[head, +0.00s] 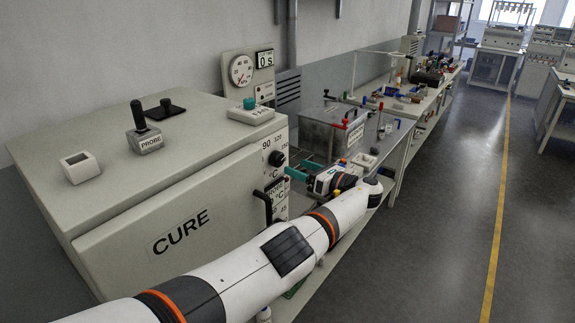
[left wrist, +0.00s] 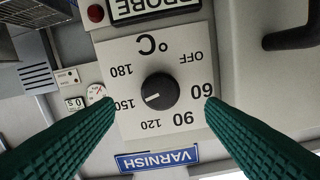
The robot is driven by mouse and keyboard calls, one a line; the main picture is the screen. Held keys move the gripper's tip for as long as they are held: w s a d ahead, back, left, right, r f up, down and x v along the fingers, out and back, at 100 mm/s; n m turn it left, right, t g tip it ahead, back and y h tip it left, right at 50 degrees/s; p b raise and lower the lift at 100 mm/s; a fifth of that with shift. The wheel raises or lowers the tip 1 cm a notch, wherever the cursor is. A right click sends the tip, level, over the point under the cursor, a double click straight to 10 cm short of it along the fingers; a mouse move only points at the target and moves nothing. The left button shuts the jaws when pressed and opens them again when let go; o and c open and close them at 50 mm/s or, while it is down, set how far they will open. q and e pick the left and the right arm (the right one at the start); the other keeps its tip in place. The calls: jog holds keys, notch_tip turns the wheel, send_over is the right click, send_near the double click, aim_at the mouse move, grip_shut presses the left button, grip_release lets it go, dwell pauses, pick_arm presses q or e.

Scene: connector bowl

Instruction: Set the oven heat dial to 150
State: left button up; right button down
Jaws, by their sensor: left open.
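The heat dial (left wrist: 160,91) is a round black knob on a pale square plate, seen upside down in the left wrist view. The plate carries OFF, 60, 90, 120, 150, 180 and °C. The knob's white mark points at about 150. The dial also shows on the front of the CURE oven (head: 277,158) in the head view. My left gripper (left wrist: 158,104) is open, with its green ribbed fingers on either side of the knob and apart from it. In the head view the left gripper (head: 296,167) is just right of the dial. My right gripper is not in view.
A black oven handle (head: 262,205) is near the dial, with a PROBE display (left wrist: 155,8) beside the plate. A blue VARNISH label (left wrist: 157,160) lies beyond the plate. A grey metal box (head: 330,130) stands on the bench behind the gripper. The floor at right is clear.

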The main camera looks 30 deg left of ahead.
pick_arm(q)
jog(key=shift+s+d+b, duration=0.2)
jog(key=shift+d+b, duration=0.5)
jog(key=shift+d, duration=2.05)
jog(key=shift+f, duration=0.2)
